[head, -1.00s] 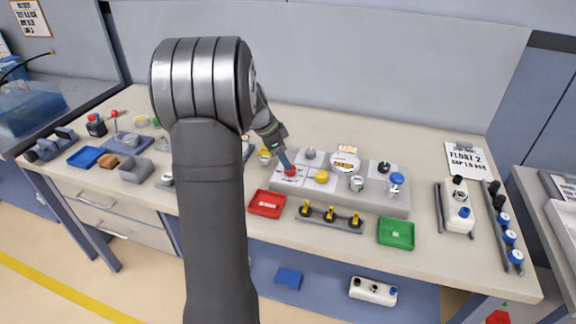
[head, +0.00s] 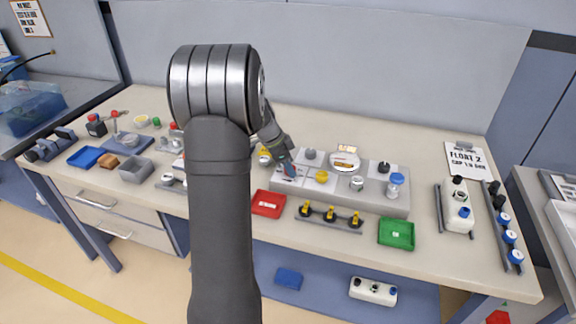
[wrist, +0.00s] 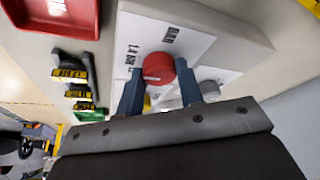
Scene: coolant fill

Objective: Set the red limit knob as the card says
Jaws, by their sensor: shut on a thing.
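The red limit knob (wrist: 158,68) sits on a white plate at the left end of the grey panel block (head: 340,194). My gripper (wrist: 158,86) is shut on the knob, with one blue finger at each side of it. In the head view my gripper (head: 289,168) reaches down to that end of the block and mostly hides the knob. Bar markings are printed around the knob, among them what looks like 1.4 BAR; the pointer's setting cannot be read. The card (head: 464,158) at the back right reads FLOAT 2 and a CAP value in bar, whose last digit is unclear.
The block also carries a yellow knob (head: 322,176), a round gauge (head: 344,160), a black knob (head: 384,168) and a blue-capped part (head: 396,180). A red tray (head: 268,204), a rack of yellow-topped pieces (head: 330,215) and a green tray (head: 396,233) stand in front.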

